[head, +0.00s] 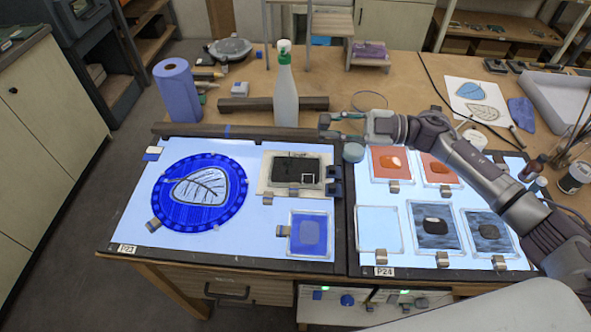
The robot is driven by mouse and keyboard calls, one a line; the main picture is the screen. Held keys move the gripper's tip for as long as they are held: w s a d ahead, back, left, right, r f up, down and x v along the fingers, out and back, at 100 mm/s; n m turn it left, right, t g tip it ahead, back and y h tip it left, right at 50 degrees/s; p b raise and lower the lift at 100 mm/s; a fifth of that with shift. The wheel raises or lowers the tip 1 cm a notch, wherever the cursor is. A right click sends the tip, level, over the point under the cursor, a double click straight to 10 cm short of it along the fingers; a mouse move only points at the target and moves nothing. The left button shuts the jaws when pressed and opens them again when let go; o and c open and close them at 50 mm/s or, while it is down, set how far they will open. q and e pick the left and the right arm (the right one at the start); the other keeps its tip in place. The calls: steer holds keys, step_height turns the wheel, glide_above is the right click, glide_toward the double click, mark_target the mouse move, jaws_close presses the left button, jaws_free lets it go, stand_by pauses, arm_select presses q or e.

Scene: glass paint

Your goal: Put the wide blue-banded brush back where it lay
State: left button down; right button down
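I cannot clearly make out a wide blue-banded brush. Small tan and dark brush-like items (208,76) lie behind the blue paper roll, too small to tell apart. A long dark bar (190,130) with a blue band lies along the back edge of the left light panel (140,205); I cannot tell that it is a brush. My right gripper (327,126) reaches in from the right, its fingers pointing left and spread, with nothing seen between them. It is above the back of the table, right of the white spray bottle (285,95). My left gripper is out of view.
A blue roundel with a leaf (200,193) and framed panes lie on the left panel. Orange and dark glass tiles (436,226) lie on the right panel. A dark wooden bar (250,104) lies by the bottle. A blue paper roll (177,90) stands back left.

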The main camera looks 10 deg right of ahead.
steer(key=n+g+h, duration=0.1)
steer(key=n+h, duration=0.2)
steer(key=h, duration=0.3)
steer(key=n+g+h, duration=0.2)
steer(key=n+h, duration=0.1)
steer(key=h, duration=0.2)
steer(key=n+g+h, duration=0.2)
steer(key=n+h, duration=0.2)
steer(key=h, duration=0.2)
steer(key=shift+a+h+p, duration=0.15)
steer(key=shift+h+p, duration=0.15)
steer(key=shift+p, duration=0.1)
steer(key=shift+d, duration=0.25)
